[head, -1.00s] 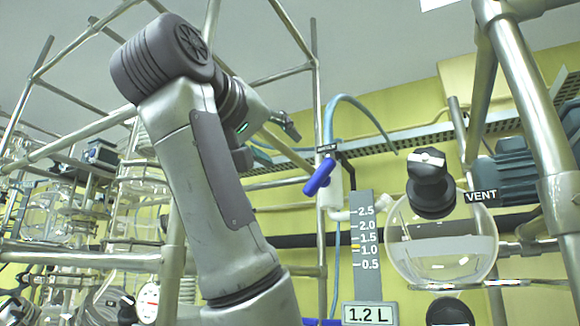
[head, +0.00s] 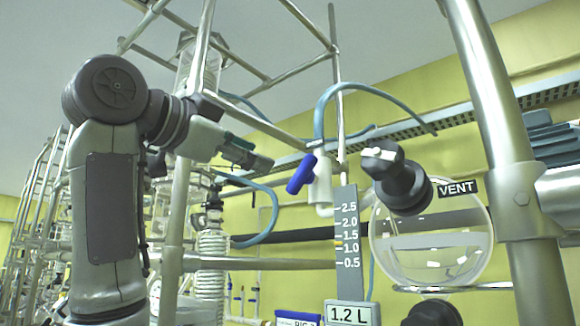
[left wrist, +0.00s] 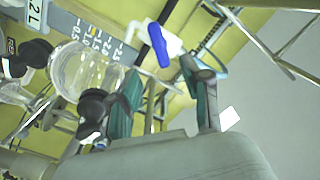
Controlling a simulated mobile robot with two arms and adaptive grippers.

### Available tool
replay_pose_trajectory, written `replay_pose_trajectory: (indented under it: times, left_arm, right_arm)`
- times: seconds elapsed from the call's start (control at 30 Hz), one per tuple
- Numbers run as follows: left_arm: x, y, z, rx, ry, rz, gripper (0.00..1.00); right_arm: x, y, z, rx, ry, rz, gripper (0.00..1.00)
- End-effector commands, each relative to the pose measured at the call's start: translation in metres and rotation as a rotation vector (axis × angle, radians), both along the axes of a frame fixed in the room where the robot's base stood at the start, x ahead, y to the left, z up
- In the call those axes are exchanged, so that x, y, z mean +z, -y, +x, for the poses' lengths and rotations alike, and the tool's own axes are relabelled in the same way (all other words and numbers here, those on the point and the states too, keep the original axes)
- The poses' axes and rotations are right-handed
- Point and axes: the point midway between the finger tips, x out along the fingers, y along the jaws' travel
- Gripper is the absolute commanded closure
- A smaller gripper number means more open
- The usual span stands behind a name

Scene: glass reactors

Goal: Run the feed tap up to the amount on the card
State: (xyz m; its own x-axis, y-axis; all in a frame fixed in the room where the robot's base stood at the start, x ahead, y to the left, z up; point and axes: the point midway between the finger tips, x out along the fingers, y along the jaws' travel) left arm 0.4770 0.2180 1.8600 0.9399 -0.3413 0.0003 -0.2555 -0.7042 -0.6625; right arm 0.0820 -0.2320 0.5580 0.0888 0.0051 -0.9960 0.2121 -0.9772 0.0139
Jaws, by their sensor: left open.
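The feed tap has a blue handle (head: 301,174) on a white body (head: 320,187), set slantwise; the handle also shows in the left wrist view (left wrist: 157,45). The card (head: 350,314) reads 1.2 L, below a grey scale (head: 347,258) marked 0.5 to 2.5 with a yellow mark between 1.0 and 1.5. A round glass vessel (head: 430,268) right of the scale holds pale liquid; its exact level is hard to read. My left gripper (head: 262,160) is open and empty, left of the handle and apart from it; its fingers (left wrist: 160,72) point toward it. My right gripper is out of view.
A black vent valve (head: 395,180) with a VENT label (head: 457,188) sits at the vessel's top. A thick metal post (head: 490,110) stands at right. Frame bars (head: 265,263) and a blue hose (head: 375,92) surround the tap. Open air lies between gripper and handle.

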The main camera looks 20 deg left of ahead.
Motion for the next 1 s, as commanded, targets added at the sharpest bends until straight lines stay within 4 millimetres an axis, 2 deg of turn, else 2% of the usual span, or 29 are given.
replay_pose_trajectory:
  times: [0.03, 0.2, 0.5, 0.7, 0.97, 1.0]
  left_arm:
    - [0.004, 0.005, 0.011, -0.003, -0.004, 0.000, 0.52]
    - [0.005, 0.018, 0.046, -0.002, -0.005, 0.001, 0.52]
    - [0.004, 0.035, 0.094, -0.001, -0.003, -0.001, 0.52]
    - [0.001, 0.039, 0.105, 0.000, -0.001, -0.002, 0.52]
    - [0.000, 0.039, 0.106, -0.001, 0.000, -0.002, 0.52]
    - [0.000, 0.039, 0.106, -0.001, 0.000, -0.002, 0.57]
  right_arm:
    - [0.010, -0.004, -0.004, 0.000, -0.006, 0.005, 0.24]
    - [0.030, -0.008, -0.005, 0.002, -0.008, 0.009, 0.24]
    - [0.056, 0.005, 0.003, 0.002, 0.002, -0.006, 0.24]
    - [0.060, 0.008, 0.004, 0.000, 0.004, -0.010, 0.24]
    - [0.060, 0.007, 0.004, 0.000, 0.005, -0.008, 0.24]
    - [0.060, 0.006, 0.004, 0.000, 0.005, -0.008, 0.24]
